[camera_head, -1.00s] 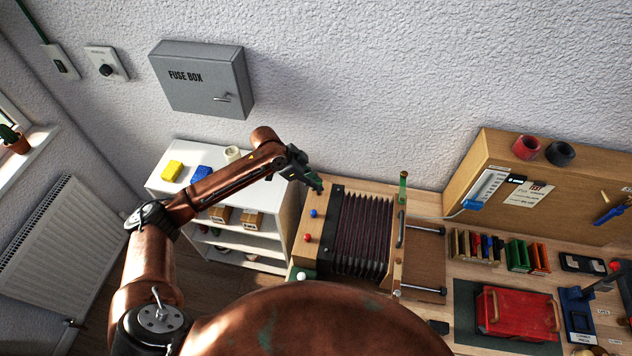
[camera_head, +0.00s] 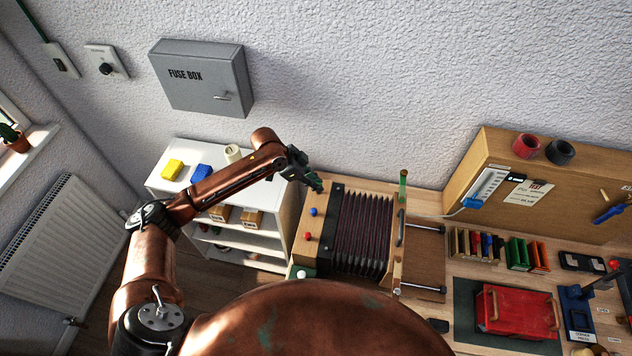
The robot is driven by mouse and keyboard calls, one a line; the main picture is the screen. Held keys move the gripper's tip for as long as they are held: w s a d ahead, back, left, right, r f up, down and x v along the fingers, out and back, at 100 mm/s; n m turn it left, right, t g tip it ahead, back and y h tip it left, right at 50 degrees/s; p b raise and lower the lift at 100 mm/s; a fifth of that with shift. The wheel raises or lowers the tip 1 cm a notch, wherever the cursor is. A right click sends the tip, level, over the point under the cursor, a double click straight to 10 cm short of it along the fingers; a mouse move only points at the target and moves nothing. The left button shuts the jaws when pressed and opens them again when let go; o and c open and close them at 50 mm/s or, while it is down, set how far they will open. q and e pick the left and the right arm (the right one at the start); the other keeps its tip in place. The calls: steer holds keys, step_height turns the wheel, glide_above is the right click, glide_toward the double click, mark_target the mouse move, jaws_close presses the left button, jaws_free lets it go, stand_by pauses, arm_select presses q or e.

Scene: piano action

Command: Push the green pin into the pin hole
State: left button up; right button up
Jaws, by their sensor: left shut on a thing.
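My left gripper (camera_head: 306,176) reaches in from the left over the back left corner of the wooden box with dark bellows (camera_head: 361,233). It is shut on a small green thing (camera_head: 318,186), which looks like the green pin; the fingers hide most of it. The pin hole under it is hidden, so I cannot tell how deep the pin sits. A blue knob (camera_head: 313,212) and a red knob (camera_head: 307,237) stand in a line in front of it on the box's left wooden block (camera_head: 310,225). My right gripper is not in view.
A white shelf (camera_head: 168,186) with yellow and blue blocks stands left of the box. A green-topped post (camera_head: 403,180) rises at the box's back right. A red case (camera_head: 515,313) and small racks lie on the bench at right.

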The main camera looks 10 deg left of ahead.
arm_select(q)
steer(key=shift+f, duration=0.3)
steer(key=shift+f, duration=0.2)
stand_by(0.5)
steer(key=shift+f+p, duration=0.3)
steer(key=shift+f, duration=0.15)
stand_by(0.6)
steer(key=o, duration=0.9)
steer(key=shift+o, duration=0.2)
steer(key=shift+o, duration=1.1)
